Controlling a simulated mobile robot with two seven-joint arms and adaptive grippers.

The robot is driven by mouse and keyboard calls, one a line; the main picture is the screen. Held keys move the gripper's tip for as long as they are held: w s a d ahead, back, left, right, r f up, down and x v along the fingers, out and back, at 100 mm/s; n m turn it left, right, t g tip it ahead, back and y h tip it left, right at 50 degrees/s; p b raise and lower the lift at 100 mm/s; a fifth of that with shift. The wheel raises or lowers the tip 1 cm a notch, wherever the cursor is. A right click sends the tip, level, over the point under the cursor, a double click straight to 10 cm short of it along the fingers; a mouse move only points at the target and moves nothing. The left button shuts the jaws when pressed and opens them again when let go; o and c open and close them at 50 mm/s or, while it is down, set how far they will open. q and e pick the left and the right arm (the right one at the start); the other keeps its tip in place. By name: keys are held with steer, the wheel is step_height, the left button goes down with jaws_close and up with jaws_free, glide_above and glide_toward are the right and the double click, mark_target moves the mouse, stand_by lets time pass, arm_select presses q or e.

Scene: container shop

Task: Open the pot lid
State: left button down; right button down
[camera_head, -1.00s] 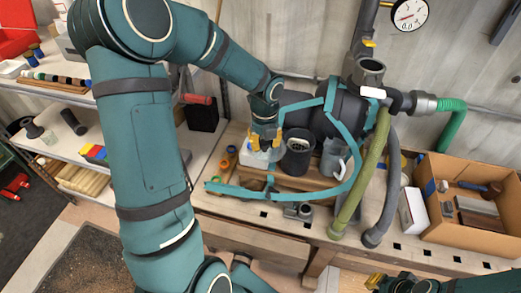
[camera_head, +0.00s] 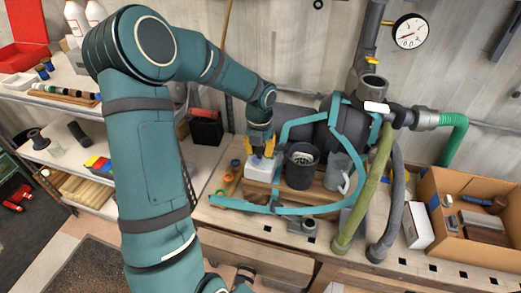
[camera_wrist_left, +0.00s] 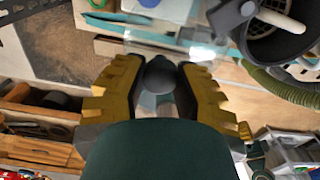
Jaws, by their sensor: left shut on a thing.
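My left gripper (camera_head: 262,146) points down over a white box-like thing (camera_head: 262,170), left of a dark grey pot (camera_head: 301,172). In the left wrist view, its yellow fingers (camera_wrist_left: 158,82) are shut on a dark round knob (camera_wrist_left: 158,74). A clear, glass-like piece (camera_wrist_left: 150,48) shows beyond the knob; I cannot tell its full shape or whether it is the lid. The pot's top looks open, with pale, perforated-looking contents inside. Its rim also shows at the upper right of the left wrist view (camera_wrist_left: 258,45). My right gripper is out of view.
Green (camera_head: 365,190) and grey hoses (camera_head: 390,200) hang to the right. A cardboard box (camera_head: 475,235) of tools stands farther right. Orange rings (camera_head: 222,198) lie at the left.

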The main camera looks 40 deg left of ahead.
arm_select(q)
steer(key=shift+s+f, duration=0.1)
steer(key=shift+f, duration=0.05)
steer(key=c, duration=0.6)
jaws_free()
steer(key=shift+a, duration=0.1)
steer(key=shift+w+r, duration=0.2)
steer(key=shift+r, duration=0.45)
step_height(320, 180, up, 11)
steer(key=shift+s+f, duration=0.15)
